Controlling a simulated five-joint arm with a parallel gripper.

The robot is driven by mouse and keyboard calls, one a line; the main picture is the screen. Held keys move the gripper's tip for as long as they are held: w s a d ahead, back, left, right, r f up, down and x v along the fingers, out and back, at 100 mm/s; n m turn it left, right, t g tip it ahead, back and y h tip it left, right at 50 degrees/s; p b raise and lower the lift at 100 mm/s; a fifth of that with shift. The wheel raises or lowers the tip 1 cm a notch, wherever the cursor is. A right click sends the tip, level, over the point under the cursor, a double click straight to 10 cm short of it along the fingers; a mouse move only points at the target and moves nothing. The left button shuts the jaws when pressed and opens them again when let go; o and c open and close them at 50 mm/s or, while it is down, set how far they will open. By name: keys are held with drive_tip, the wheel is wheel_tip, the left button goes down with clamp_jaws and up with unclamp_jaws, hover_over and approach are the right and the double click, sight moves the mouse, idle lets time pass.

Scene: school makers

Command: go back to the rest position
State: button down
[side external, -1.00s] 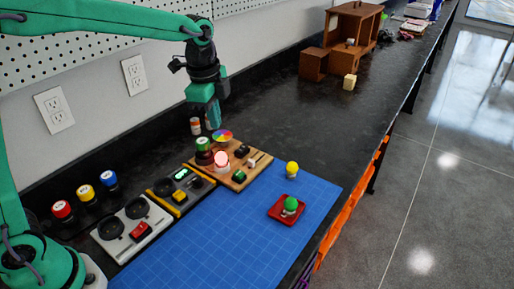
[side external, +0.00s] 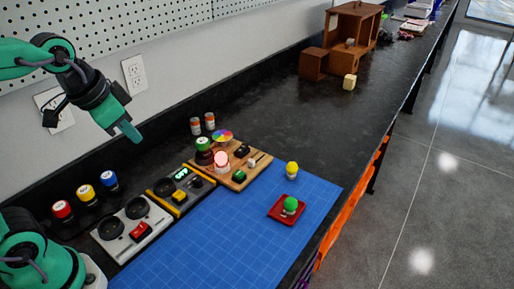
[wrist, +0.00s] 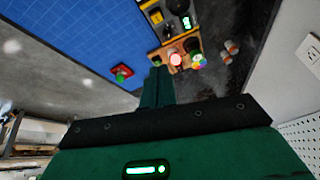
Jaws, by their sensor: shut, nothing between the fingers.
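My gripper (side external: 130,132) is shut and empty. In the side external view it hangs in the air at the left, above and behind the row of capped jars, well clear of the bench. In the wrist view my gripper (wrist: 158,72) shows as green fingers closed together, with the mat and the wooden board beyond them.
A blue gridded mat (side external: 215,235) bears a red tray (side external: 275,213) with a green-topped piece and a yellow-topped piece (side external: 292,168). A wooden board (side external: 238,184), a grey-yellow device (side external: 165,188), a white panel (side external: 115,245) and capped jars stand along the wall.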

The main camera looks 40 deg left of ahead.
drive_tip(key=shift+s+a+f+n+t, duration=0.15)
drive_tip(key=shift+s+f+n, duration=0.1)
drive_tip(key=shift+s+n, duration=0.3)
drive_tip(key=shift+s+a+f+n+t, duration=0.1)
drive_tip(key=shift+s+f+n, duration=0.25)
drive_tip(key=shift+s, duration=0.4)
drive_tip(key=shift+s+a+f+n+t, duration=0.15)
drive_tip(key=shift+s+f+n, duration=0.05)
drive_tip(key=shift+s+n, duration=0.4)
idle(1.4)
